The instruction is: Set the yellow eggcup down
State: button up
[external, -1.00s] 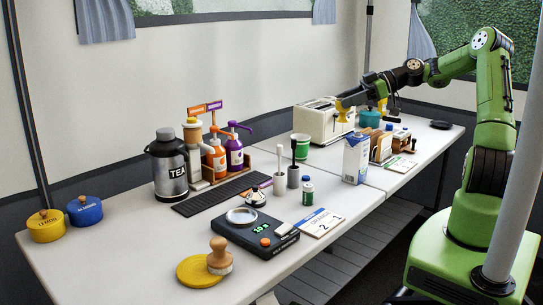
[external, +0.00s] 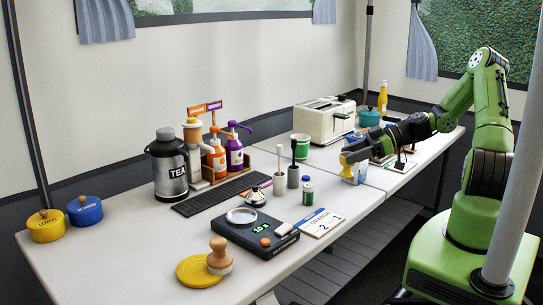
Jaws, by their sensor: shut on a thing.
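The yellow eggcup (external: 346,159) is at the tip of my gripper (external: 350,154) in the external view.
A green-and-white cup (external: 300,146), a cream toaster (external: 326,122) and a teal pot (external: 369,117) stand behind. Bare table lies right of the calendar.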

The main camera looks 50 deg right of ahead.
aim_at(352, 175)
notch_tip(352, 175, down, 7)
jog(key=shift+f+b, duration=0.1)
jog(key=shift+b, duration=0.75)
jog(key=shift+f, duration=0.2)
jog(key=o, duration=1.1)
jog(key=shift+c, duration=0.2)
jog(key=shift+r, duration=0.15)
